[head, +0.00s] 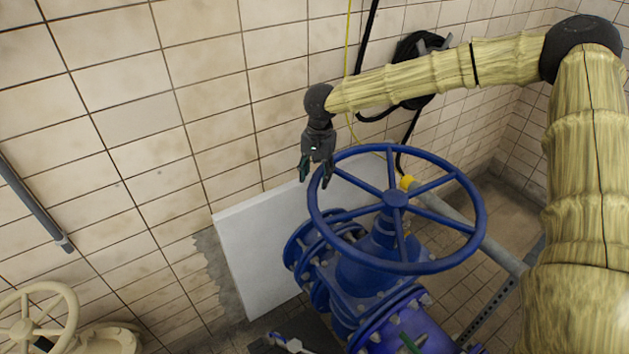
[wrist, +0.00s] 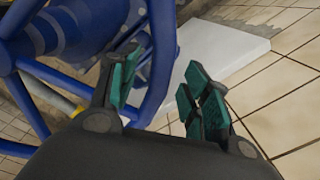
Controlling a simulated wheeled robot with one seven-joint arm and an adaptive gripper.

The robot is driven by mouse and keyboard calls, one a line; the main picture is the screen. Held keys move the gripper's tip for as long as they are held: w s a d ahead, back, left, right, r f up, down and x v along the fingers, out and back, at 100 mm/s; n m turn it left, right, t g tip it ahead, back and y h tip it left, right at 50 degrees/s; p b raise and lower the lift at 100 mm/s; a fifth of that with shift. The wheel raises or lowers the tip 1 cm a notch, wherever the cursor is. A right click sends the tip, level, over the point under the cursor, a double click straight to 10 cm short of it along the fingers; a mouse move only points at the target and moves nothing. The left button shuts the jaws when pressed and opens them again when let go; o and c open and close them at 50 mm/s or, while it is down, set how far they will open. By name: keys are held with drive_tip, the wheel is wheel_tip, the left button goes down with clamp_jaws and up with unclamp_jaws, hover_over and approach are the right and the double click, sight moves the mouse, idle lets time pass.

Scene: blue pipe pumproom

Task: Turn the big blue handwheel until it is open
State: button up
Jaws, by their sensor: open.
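The big blue handwheel (head: 397,199) lies roughly level on top of a blue valve body (head: 372,268) in the head view. My gripper (head: 315,184) points down at the wheel's left rim, with its fingers apart. In the wrist view, my gripper (wrist: 155,95) is open, with teal finger pads on both sides. There the handwheel's rim (wrist: 160,62) passes by the left finger, and its spokes show at the left. I cannot tell whether a finger touches the rim.
A white panel (head: 262,250) leans on the tiled wall behind the valve. A cream handwheel (head: 38,318) stands at the lower left. A grey pipe with a yellow end (head: 407,183) runs right of the wheel. A black hose coil (head: 418,70) hangs on the wall.

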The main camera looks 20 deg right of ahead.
wheel_tip(320, 180, up, 9)
drive_tip(key=d, duration=0.1)
drive_tip(key=shift+s, duration=0.15)
